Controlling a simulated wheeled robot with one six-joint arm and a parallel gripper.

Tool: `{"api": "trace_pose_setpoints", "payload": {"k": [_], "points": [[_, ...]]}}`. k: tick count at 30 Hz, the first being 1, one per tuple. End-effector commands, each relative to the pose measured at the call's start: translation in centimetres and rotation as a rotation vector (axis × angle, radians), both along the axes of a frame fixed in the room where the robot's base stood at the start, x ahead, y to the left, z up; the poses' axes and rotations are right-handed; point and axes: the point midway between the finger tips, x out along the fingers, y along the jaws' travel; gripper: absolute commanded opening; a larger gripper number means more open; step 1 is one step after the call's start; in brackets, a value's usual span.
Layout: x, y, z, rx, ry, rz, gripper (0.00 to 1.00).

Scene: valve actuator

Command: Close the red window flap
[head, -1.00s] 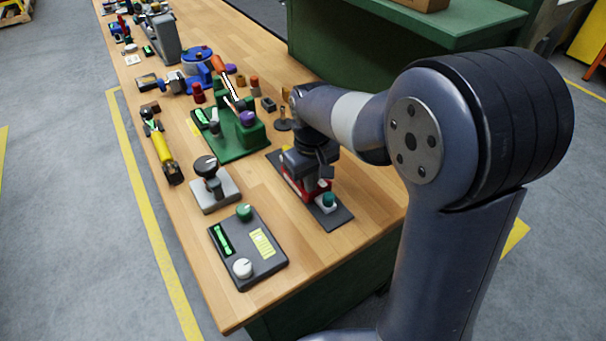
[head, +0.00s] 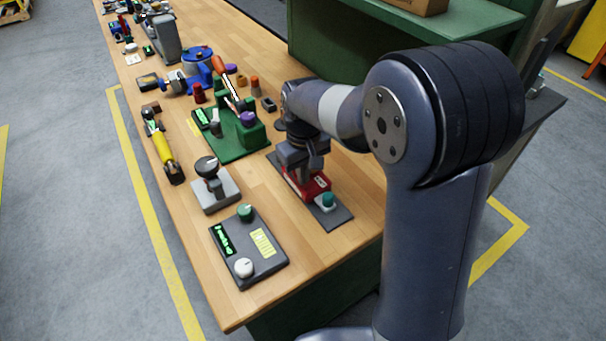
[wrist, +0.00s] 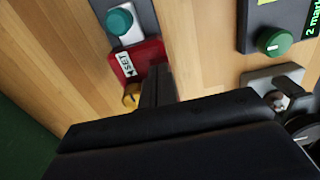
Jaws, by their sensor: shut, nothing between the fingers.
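The red flap (head: 314,186) sits on a dark base plate (head: 335,215) near the right edge of the bench. In the wrist view the red flap (wrist: 140,58) carries a white label with an arrow and lettering, and a yellow round part (wrist: 131,95) shows beside it. My gripper (head: 300,176) points down over the far end of the red part. In the wrist view my gripper (wrist: 158,72) is shut and empty, its fingertips at the flap's edge. I cannot tell whether they touch it, and the fingers hide part of it.
A teal button (head: 327,200) on a pale block stands just in front of the flap. A grey control box (head: 249,250) and a black-knobbed lever (head: 208,170) stand to the left. A green fixture (head: 238,135) stands behind. Bare wood lies between them.

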Motion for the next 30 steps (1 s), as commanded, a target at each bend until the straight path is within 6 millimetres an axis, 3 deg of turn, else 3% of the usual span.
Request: {"api": "trace_pose_setpoints", "payload": {"k": [30], "points": [[2.5,1.8,0.0,0.000,0.000,0.001,0.00]]}}
